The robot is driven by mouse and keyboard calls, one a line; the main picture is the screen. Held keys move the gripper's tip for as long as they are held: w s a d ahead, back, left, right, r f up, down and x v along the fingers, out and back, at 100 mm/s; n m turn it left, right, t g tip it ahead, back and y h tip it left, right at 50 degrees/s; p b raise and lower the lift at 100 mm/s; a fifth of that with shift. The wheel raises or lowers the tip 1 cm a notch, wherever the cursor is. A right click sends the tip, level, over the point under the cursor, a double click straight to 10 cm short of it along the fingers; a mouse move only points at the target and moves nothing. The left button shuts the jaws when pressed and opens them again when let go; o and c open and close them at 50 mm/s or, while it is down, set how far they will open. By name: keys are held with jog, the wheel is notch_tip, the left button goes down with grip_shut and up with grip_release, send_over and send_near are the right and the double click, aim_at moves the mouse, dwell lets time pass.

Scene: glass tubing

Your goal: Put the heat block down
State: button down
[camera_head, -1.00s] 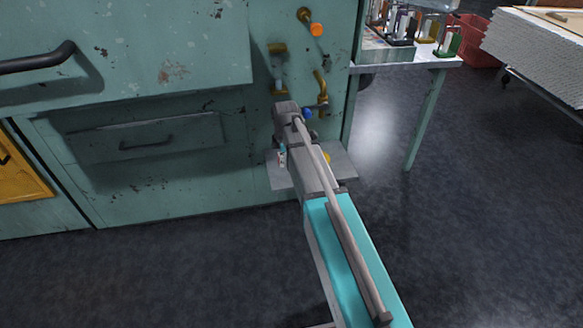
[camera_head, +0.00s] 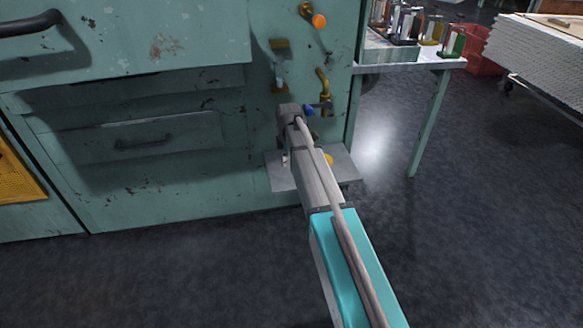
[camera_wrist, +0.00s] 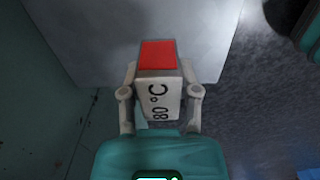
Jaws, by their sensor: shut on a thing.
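The heat block (camera_wrist: 157,100) shows in the wrist view as a white block with a red end (camera_wrist: 158,55) and "80 °C" on its near face. My gripper (camera_wrist: 159,72) is shut on it, with one finger on each side. Past the block in the wrist view lies a flat grey shelf plate (camera_wrist: 100,40). I cannot tell whether the block touches it. In the head view the grey shelf (camera_head: 280,175) juts from the front of the green cabinet, and my arm hides most of the gripper and the block over it.
The worn green cabinet (camera_head: 200,185) carries brass valves (camera_head: 280,65) and an orange knob (camera_head: 319,21) above the shelf. A side table (camera_head: 400,62) with racks stands at right. The dark floor is open.

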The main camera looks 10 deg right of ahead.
aim_at(289, 171)
jog(key=shift+w+d+f+b, duration=0.15)
jog(key=shift+w+f+b, duration=0.3)
jog(key=shift+f+b, duration=1.55)
jog(key=shift+b, duration=0.05)
jog(key=shift+f, duration=0.15)
jog(key=shift+c, duration=1.7)
grip_release()
jog(key=shift+r, duration=0.2)
notch_tip(289, 171, up, 12)
jog(key=p, duration=1.2)
jog(key=shift+s, duration=0.1)
